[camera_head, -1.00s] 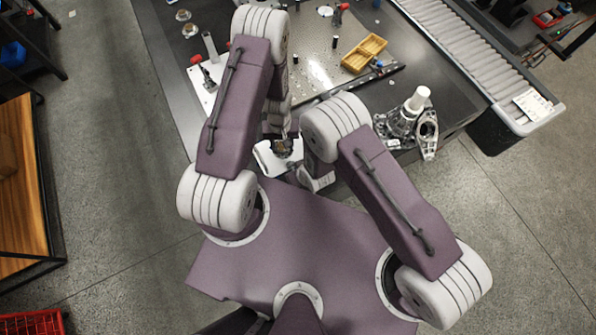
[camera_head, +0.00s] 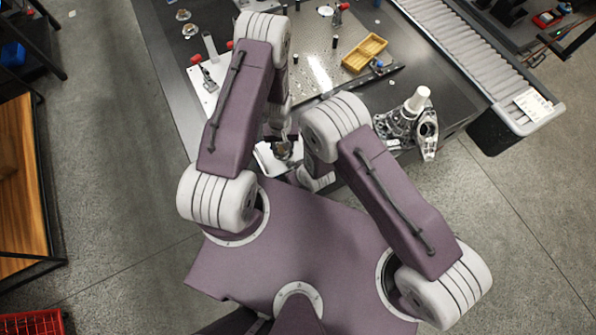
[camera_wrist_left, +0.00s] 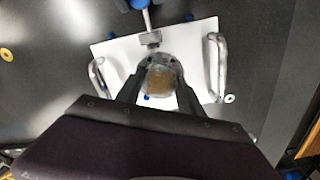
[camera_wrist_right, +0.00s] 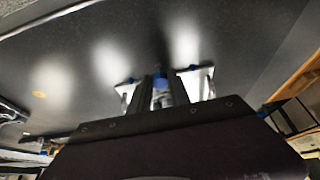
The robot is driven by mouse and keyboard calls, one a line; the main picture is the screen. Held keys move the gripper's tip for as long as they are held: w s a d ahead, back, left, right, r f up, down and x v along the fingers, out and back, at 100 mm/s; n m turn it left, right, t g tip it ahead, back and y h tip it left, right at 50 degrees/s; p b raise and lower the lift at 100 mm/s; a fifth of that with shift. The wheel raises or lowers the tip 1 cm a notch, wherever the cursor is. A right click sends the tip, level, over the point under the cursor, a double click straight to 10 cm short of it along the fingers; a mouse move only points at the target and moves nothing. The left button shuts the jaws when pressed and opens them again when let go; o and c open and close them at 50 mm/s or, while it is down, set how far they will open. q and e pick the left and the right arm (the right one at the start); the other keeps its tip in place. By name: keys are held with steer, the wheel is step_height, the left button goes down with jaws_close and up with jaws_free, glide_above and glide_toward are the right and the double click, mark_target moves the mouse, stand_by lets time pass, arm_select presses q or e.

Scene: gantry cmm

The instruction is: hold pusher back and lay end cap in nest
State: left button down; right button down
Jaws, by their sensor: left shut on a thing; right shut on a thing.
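The end cap (camera_wrist_left: 160,66) is a grey rounded part with a brownish middle, between the fingers of my left gripper (camera_wrist_left: 160,84), which is shut on it. It is over the white nest plate (camera_wrist_left: 115,52); I cannot tell whether it touches. The plate (camera_head: 264,158) also shows in the head view, partly hidden by my arms. The pusher (camera_wrist_left: 149,30), a metal rod with a dark block, stands just beyond the cap in the left wrist view. My right gripper (camera_wrist_right: 161,84) is shut on the pusher's blue knob (camera_wrist_right: 160,80). The nest itself is mostly hidden.
Two metal handles (camera_wrist_left: 101,78) (camera_wrist_left: 217,66) rise at the plate's sides. A grey metal casting (camera_head: 403,124) with a white cylinder stands right of my right arm. A yellow tray (camera_head: 364,52) lies farther back, near the conveyor (camera_head: 452,30). Dark table around the plate is clear.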

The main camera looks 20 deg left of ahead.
arm_select(q)
steer(key=shift+f, duration=0.55)
arm_select(e)
steer(key=shift+s+d+f, duration=0.1)
arm_select(q)
steer(key=c, duration=0.7)
jaws_free()
steer(key=shift+o, duration=0.2)
steer(key=shift+r, duration=3.55)
steer(key=shift+f, duration=0.25)
arm_select(e)
steer(key=shift+w+a, duration=0.35)
steer(key=shift+a, duration=0.05)
steer(key=c, duration=1.2)
jaws_free()
steer(key=shift+o, duration=0.2)
